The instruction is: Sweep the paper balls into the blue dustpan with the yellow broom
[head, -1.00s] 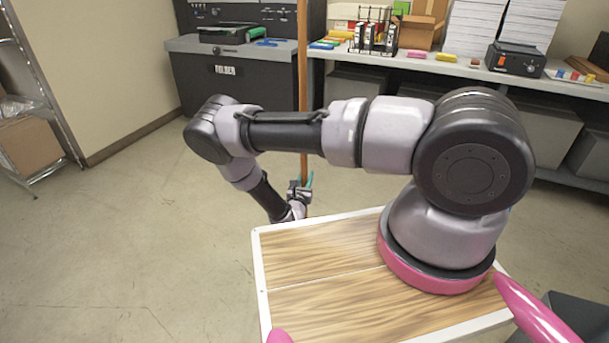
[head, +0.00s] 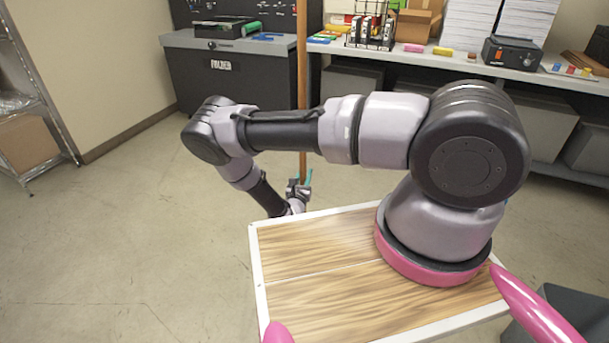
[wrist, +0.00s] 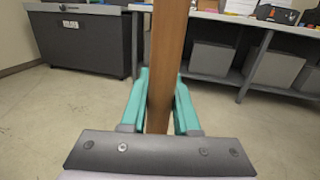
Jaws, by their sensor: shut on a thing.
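My gripper (head: 301,181) is shut on a brown wooden pole (head: 302,80), which stands upright. In the wrist view the pole (wrist: 167,55) runs between the two teal fingers (wrist: 160,100) of my gripper. It looks like the broom's handle. Its lower end and any yellow head are hidden behind my arm and tabletop. I see no paper balls and no blue dustpan in either view.
A dark machine cabinet (head: 230,85) and a long bench (head: 470,69) laden with boxes and paper stacks stand at the back. Grey bins (head: 535,118) sit below the bench. A wire shelf (head: 38,100) is at the far left. The floor (head: 130,215) at left is clear.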

